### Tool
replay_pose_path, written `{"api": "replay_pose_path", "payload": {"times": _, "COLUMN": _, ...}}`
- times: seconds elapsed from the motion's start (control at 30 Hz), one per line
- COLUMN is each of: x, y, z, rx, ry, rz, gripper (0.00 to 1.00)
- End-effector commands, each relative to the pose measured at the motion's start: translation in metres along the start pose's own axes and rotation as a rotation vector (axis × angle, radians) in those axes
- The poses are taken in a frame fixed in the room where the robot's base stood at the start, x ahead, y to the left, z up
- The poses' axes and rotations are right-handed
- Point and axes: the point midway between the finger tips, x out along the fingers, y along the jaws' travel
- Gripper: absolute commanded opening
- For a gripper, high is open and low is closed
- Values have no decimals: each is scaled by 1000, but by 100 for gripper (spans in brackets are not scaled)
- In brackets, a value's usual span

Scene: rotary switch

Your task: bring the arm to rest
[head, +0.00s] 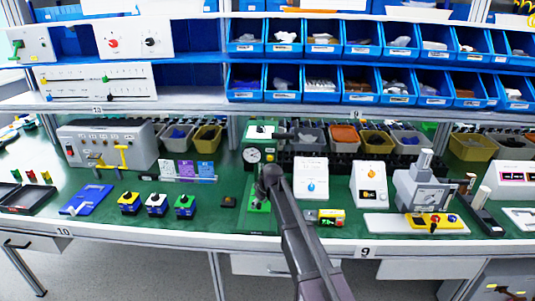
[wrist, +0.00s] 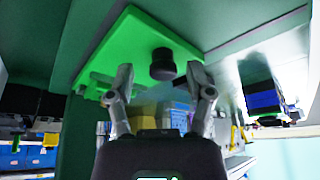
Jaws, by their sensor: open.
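My gripper (head: 266,180) is over the green bench in the head view, in front of a green stand with a round dial gauge (head: 252,155). My dark arm reaches up to it from the lower right and hides part of the stand. In the wrist view my gripper (wrist: 159,68) has its two fingers spread with nothing held. A black round knob (wrist: 163,65) on a bright green plate (wrist: 125,45) shows between the fingertips, with a gap on each side. How far the fingers are from the knob cannot be told.
Three small switch boxes with yellow (head: 129,203), white (head: 157,205) and green (head: 185,206) tops stand left of my gripper. A white box with a blue knob (head: 311,178) stands to the right. Blue bins (head: 323,84) fill the shelves behind. Bare bench (head: 100,215) shows near the front.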

Motion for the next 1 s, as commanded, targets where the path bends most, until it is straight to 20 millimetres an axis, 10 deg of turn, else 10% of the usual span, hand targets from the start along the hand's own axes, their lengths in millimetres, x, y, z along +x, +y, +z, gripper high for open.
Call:
{"api": "replay_pose_path", "payload": {"times": 0.33, "x": -41, "y": 1, "z": 60, "rx": 115, "ry": -62, "rz": 15, "gripper": 67}}
{"api": "replay_pose_path", "payload": {"times": 0.8, "x": -171, "y": -22, "z": 255, "rx": 556, "ry": -286, "rz": 99, "gripper": 67}}
{"api": "replay_pose_path", "payload": {"times": 1.0, "x": -206, "y": -38, "z": 307, "rx": 695, "ry": -354, "rz": 134, "gripper": 67}}
